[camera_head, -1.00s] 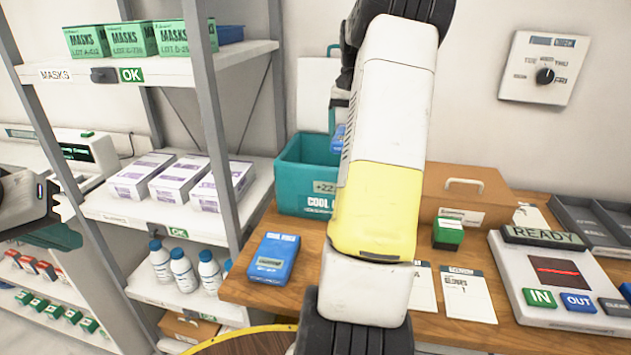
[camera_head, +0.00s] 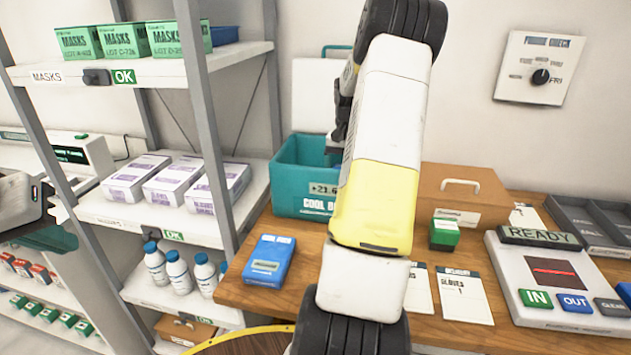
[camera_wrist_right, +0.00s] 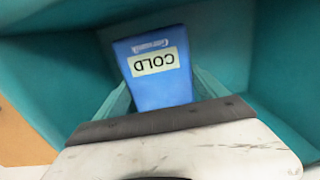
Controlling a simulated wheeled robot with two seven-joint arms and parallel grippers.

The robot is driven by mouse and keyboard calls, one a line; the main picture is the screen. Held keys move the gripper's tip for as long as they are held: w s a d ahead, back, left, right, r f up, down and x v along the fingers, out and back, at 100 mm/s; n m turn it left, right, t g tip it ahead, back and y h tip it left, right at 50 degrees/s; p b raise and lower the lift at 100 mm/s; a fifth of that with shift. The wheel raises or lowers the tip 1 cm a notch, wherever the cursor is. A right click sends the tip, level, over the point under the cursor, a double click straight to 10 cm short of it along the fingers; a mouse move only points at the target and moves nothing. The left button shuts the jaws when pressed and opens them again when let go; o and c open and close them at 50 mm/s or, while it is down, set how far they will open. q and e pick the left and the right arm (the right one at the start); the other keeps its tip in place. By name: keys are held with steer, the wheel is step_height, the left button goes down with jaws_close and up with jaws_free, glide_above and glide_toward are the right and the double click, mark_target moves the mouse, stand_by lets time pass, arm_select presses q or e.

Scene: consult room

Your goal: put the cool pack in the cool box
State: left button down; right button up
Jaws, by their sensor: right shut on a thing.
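The blue cool pack with a white COLD label (camera_wrist_right: 155,65) is between the fingers of my right gripper (camera_wrist_right: 160,95), which is shut on it. In the right wrist view the teal walls of the cool box (camera_wrist_right: 225,45) surround the pack. In the head view the cool box (camera_head: 290,175) stands open on the wooden table, its white lid raised behind it.
A wooden case with a handle (camera_head: 465,188), a small green box (camera_head: 444,234), cards and a READY console (camera_head: 545,270) are to the right. A shelf rack (camera_head: 190,110) stands left.

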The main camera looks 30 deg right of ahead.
steer(key=shift+f, duration=2)
steer(key=o, duration=1.8)
steer(key=shift+f, duration=0.15)
